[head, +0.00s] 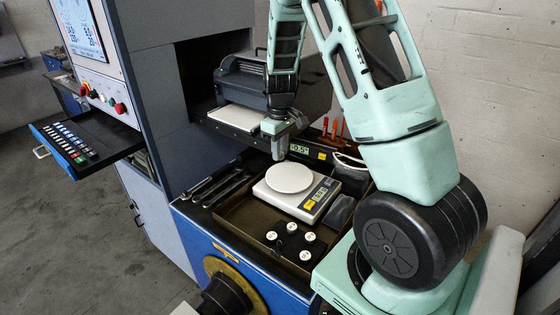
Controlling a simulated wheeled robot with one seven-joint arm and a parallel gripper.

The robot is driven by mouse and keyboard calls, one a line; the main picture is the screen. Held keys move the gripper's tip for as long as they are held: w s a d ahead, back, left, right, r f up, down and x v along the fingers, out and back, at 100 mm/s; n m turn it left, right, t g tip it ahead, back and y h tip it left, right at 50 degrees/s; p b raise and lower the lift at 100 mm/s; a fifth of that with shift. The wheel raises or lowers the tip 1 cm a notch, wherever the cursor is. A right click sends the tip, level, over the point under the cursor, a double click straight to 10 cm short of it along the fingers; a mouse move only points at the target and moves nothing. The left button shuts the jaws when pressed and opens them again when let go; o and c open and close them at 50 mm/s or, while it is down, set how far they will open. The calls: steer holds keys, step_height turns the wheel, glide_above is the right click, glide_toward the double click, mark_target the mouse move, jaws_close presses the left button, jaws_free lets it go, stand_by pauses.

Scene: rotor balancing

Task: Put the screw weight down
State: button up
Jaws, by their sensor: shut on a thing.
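My gripper (279,152) points down above the back left edge of the scale's round white pan (289,180). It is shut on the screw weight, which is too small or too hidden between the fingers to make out. The pan looks bare. The scale (318,205) has a lit display on its right side and stands in a shallow tray (240,217). Several black pieces with round white tops, one of them at the front (305,256), stand in front of the scale.
Long dark tools (222,187) lie left of the tray. A grey printer-like machine (240,80) sits in the recess behind, with a white plate (235,116) before it. Red-handled tools (338,128) stand at the back right. An open drawer (85,145) juts out at left.

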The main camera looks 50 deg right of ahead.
mark_target(280, 175)
steer(key=shift+f+p, duration=0.65)
steer(key=shift+f, duration=2.35)
steer(key=shift+f, duration=0.25)
steer(key=o, duration=1)
steer(key=shift+r, duration=0.1)
